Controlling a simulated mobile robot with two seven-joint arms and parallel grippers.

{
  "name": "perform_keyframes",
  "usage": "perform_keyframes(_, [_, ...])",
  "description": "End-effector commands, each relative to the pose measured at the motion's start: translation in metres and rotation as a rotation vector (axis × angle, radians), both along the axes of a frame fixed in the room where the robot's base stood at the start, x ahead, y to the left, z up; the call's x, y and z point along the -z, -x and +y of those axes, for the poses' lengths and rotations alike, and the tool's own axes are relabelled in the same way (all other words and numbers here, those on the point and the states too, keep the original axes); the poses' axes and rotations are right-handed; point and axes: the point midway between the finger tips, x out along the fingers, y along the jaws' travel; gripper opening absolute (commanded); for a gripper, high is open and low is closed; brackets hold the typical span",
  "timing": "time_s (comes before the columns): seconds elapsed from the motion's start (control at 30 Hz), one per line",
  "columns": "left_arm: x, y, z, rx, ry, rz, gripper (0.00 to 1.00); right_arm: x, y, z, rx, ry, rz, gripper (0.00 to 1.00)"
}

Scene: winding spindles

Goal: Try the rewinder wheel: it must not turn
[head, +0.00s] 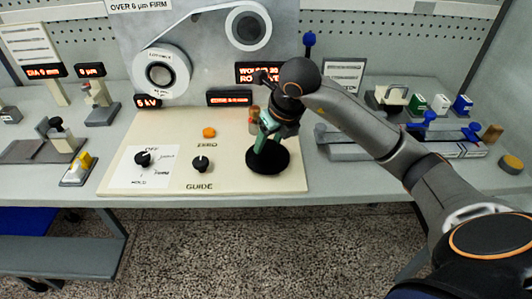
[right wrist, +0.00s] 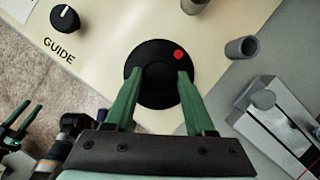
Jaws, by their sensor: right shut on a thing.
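The rewinder wheel (head: 268,163) is a black disc at the right of the cream panel. In the right wrist view the wheel (right wrist: 150,62) has a raised round hub and a red dot at its upper right. My right gripper (head: 264,144) points down over it. In the wrist view its green fingers (right wrist: 156,82) lie on either side of the hub, shut on it. In the wrist view, green fingers of my left gripper (right wrist: 22,126) show apart at the lower left edge, away from the panel.
The panel (head: 240,185) has a GUIDE knob (head: 201,163), an orange button (head: 209,132) and an OFF selector knob (head: 143,158). Behind stand the film reels (head: 160,74) and lit red displays (head: 229,97). A grey tube (right wrist: 241,48) stands close beside the wheel.

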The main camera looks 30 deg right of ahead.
Motion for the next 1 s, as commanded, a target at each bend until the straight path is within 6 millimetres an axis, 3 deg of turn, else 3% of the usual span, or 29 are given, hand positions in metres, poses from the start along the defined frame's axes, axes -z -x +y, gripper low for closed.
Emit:
perform_keyframes(0.37, [0.0002, -0.0001, -0.0001, 0.0, 0.0, 0.0, 0.5, -0.0016, -0.0015, -0.0033, 0.002, 0.005, -0.006, 0.0])
perform_keyframes(0.7, [0.0085, 0.0014, -0.0002, 0.001, 0.0, 0.002, 0.5, -0.0012, -0.0012, -0.0038, -0.179, 0.007, -0.005, 0.0])
perform_keyframes(0.97, [0.0091, 0.0034, -0.0001, 0.0, 0.0, 0.006, 0.5, -0.0015, -0.0007, -0.003, -0.197, 0.007, -0.003, 0.0])
perform_keyframes(1.0, [0.0091, 0.0036, -0.0002, 0.001, 0.0, 0.007, 0.5, -0.0015, -0.0007, -0.0029, -0.196, 0.006, -0.003, 0.59])
